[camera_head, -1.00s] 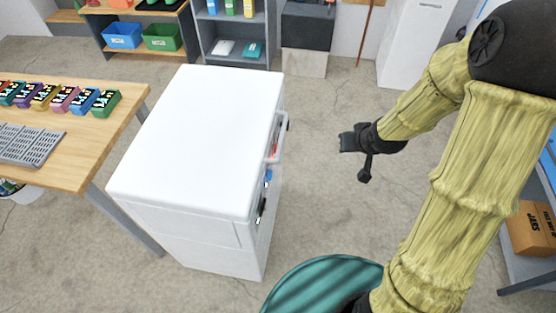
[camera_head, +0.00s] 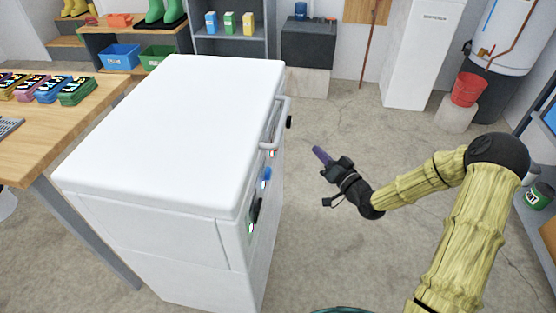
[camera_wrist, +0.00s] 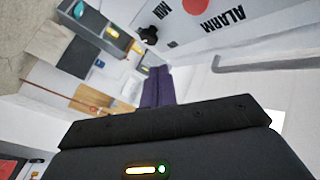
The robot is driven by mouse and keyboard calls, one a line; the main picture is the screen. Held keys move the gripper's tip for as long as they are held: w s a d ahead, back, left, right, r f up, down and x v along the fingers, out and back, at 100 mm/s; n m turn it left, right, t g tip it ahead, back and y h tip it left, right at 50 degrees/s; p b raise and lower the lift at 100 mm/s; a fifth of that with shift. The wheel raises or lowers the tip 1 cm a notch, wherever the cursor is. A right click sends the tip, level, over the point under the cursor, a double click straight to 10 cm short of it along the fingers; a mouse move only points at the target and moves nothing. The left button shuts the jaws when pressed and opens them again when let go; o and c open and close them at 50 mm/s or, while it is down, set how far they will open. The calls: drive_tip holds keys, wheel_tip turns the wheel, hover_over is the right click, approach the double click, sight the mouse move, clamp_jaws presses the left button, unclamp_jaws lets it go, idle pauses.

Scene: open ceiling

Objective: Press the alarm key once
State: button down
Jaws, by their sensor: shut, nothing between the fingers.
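The white chest freezer (camera_head: 175,110) stands left of my gripper in the head view, its control side facing right. On that side are a red part (camera_head: 271,153), a blue part (camera_head: 265,179) and a dark part (camera_head: 255,212), seen at a steep angle. In the wrist view, the printed word ALARM (camera_wrist: 222,16) shows upside down, next to a red round part (camera_wrist: 195,5) cut by the top edge. I cannot tell whether this red part is the key. My gripper (camera_head: 320,154) is shut and empty, apart from the freezer; its purple fingers (camera_wrist: 157,84) show in the wrist view.
A grey handle (camera_head: 275,125) sticks out from the freezer's right side; it also shows in the wrist view (camera_wrist: 260,55). A black knob (camera_wrist: 148,35) is beyond the fingers. A wooden table (camera_head: 60,130) stands left. Floor right of the freezer is clear.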

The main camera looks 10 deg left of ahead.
drive_tip(key=shift+a+f, duration=0.1)
idle(0.4)
drive_tip(key=a, duration=0.8)
drive_tip(key=shift+w+a+b, duration=0.15)
drive_tip(key=shift+a+b, duration=0.1)
drive_tip(key=shift+b, duration=0.05)
drive_tip(key=shift+a, duration=0.1)
idle(1.7)
drive_tip(key=shift+a, duration=0.35)
drive_tip(key=shift+a, duration=0.45)
idle(0.7)
drive_tip(key=shift+d, duration=0.9)
